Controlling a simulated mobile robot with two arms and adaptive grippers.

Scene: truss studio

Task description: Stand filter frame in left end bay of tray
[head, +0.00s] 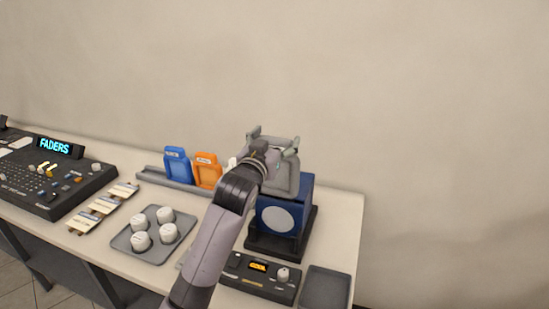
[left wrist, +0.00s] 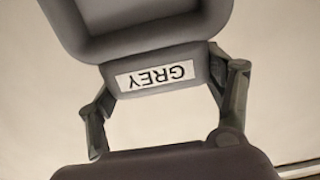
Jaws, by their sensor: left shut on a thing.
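My left gripper (head: 272,145) is shut on a grey filter frame (head: 285,180), held in the air above the right part of the table. In the left wrist view the frame (left wrist: 155,75) shows a white label reading GREY, upside down, between the two fingers. The grey tray (head: 152,174) lies along the back of the table, left of the gripper. A blue frame (head: 177,165) and an orange frame (head: 206,170) stand in it. The tray's left end looks empty. Its right part is hidden behind my arm, where a bit of something white shows. My right gripper is out of view.
A blue box (head: 300,205) on a black base stands below and behind the held frame. A control box (head: 262,277) and dark tray (head: 326,287) are at the front right. A pad with white knobs (head: 152,233), cards (head: 104,207) and a mixing console (head: 55,180) are left.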

